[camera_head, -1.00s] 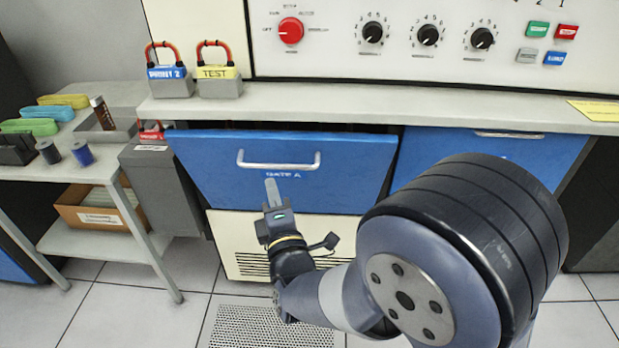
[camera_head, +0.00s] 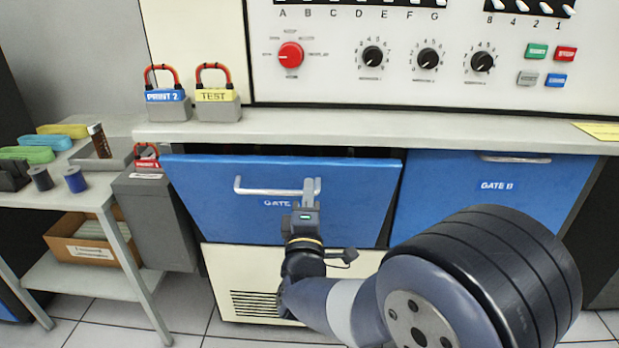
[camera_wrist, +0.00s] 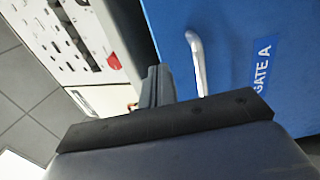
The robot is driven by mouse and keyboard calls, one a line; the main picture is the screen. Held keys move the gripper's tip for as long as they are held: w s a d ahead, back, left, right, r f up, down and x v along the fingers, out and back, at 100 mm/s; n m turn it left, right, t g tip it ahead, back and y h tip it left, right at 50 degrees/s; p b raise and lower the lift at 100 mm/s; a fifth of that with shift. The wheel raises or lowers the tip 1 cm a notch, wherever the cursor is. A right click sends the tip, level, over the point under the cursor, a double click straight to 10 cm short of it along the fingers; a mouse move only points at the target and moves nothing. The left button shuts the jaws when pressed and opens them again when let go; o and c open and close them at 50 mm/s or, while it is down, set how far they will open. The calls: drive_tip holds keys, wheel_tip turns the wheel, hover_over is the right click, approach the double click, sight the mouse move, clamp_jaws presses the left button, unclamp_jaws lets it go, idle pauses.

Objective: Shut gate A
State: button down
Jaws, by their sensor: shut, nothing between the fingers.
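Gate A (camera_head: 345,220) is a blue panel with a silver bar handle (camera_head: 262,190) and a white label partly hidden by my gripper. Its top edge leans out from the cabinet, with a dark gap above it. My gripper (camera_head: 311,186) is shut and empty, in front of the panel at the right end of the handle. In the wrist view the fingers (camera_wrist: 157,84) point past the handle (camera_wrist: 197,62) beside the blue panel (camera_wrist: 232,45). I cannot tell whether they touch it.
Gate B (camera_head: 540,185), blue, is to the right. Above is a grey ledge (camera_head: 380,127) with two padlock blocks (camera_head: 167,102) at its left end. A grey bin (camera_head: 150,220) and a side table (camera_head: 85,200) stand at the left. Cream vented panel (camera_head: 235,270) is below.

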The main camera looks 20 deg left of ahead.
sight(310, 165)
drive_tip(key=shift+x, duration=2)
